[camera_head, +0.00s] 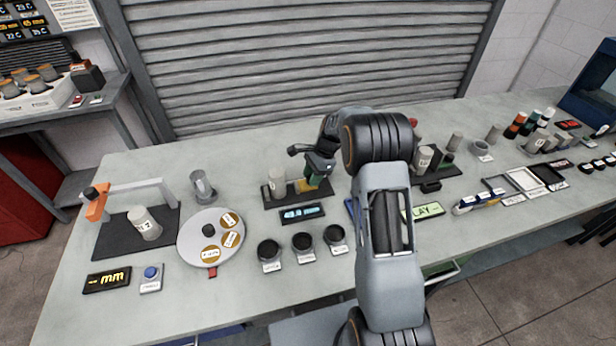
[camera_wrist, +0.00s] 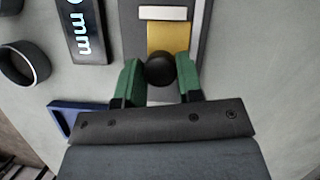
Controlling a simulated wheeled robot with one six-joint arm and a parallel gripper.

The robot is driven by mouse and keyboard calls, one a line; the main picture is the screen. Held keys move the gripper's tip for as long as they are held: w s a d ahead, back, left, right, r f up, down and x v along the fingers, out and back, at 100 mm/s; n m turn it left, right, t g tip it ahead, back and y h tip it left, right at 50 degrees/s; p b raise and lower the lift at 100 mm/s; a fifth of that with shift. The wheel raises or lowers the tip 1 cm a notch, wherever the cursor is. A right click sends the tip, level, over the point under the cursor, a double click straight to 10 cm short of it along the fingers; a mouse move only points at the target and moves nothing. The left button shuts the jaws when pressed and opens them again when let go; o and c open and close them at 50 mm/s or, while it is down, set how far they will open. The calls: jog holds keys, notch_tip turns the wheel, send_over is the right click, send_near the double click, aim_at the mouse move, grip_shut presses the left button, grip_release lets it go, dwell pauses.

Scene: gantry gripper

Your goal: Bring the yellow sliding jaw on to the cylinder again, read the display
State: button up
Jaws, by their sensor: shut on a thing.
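The yellow sliding jaw (camera_head: 302,186) sits on a dark rail base on the bench, just right of a pale upright cylinder (camera_head: 277,183). I cannot tell whether jaw and cylinder touch. My gripper (camera_head: 314,172) is over the jaw. In the wrist view its green fingers (camera_wrist: 160,80) are shut on the jaw's round black knob (camera_wrist: 160,68). The yellow jaw (camera_wrist: 167,37) shows just beyond the knob. The display (camera_head: 302,213) in front of the rail is lit blue, its digits too small to read. In the wrist view the display (camera_wrist: 84,28) shows only "0 mm", cut off.
Three dark round cups (camera_head: 303,243) stand in front of the display. A white round plate (camera_head: 211,237) and an orange-ended gauge frame (camera_head: 97,207) are to the left. Several small cylinders and blocks stand at the right. My arm hides part of the bench's middle.

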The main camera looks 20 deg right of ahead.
aim_at(298, 185)
grip_shut()
jog(key=shift+a, duration=0.1)
jog(key=a, duration=0.3)
jog(key=shift+a, duration=0.35)
jog(key=o, duration=0.9)
grip_release()
jog(key=shift+o, duration=0.2)
jog(key=shift+d, duration=0.1)
jog(key=shift+r, duration=0.1)
jog(key=v, duration=1.3)
jog(key=shift+r, duration=0.35)
